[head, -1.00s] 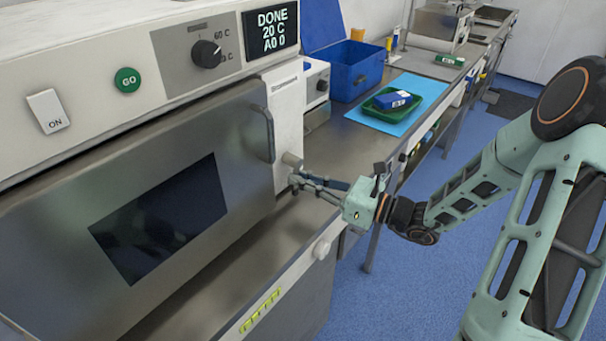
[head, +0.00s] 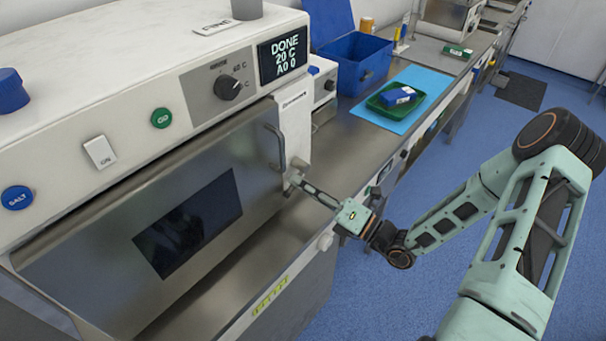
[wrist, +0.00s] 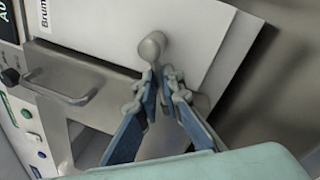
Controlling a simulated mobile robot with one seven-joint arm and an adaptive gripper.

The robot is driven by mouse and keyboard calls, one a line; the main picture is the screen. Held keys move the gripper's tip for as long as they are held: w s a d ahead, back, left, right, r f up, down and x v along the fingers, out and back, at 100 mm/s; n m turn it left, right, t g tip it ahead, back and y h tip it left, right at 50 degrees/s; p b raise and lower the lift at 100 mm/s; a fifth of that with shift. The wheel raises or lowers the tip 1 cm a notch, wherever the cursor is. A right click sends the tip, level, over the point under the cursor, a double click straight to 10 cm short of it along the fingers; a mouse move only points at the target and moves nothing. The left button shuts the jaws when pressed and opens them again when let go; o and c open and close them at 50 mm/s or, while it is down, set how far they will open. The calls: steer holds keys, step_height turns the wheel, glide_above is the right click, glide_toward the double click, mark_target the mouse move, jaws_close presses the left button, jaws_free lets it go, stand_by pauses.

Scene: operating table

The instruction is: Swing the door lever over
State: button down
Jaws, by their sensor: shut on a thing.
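The door lever is a small pale grey lever with a round hub. In the wrist view its hub (wrist: 152,47) sits on the white panel beside the door, and its arm runs down between my fingertips. In the head view the lever (head: 292,171) is small and partly hidden by the fingers. My gripper (head: 291,184) reaches it from the right. In the wrist view my gripper (wrist: 161,84) is shut on the lever, its blue fingers on either side of it. The steel door (head: 110,235) with a dark window appears closed, with a bar handle (head: 277,147) near its right edge.
The white control panel has a dark knob (head: 228,87), a green button (head: 161,118) and a display (head: 283,52) reading DONE, 20 C. A blue bin (head: 352,62) and green tray (head: 381,104) stand farther along the bench.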

steer(key=shift+s+a+r+m+t+h+p, duration=0.1)
steer(key=shift+r+m+t+p, duration=0.1)
steer(key=shift+m+p, duration=0.5)
steer(key=shift+s+a+r+m+t+h+p, duration=0.1)
steer(key=shift+r+m+t+p, duration=0.2)
steer(key=shift+m, duration=0.75)
steer(key=shift+s+r+m+t+h+p, duration=0.1)
steer(key=shift+r+m+p, duration=0.05)
steer(key=shift+m+p, duration=0.6)
steer(key=c, duration=2.1)
jaws_free()
steer(key=shift+d, duration=0.1)
steer(key=v, duration=1.2)
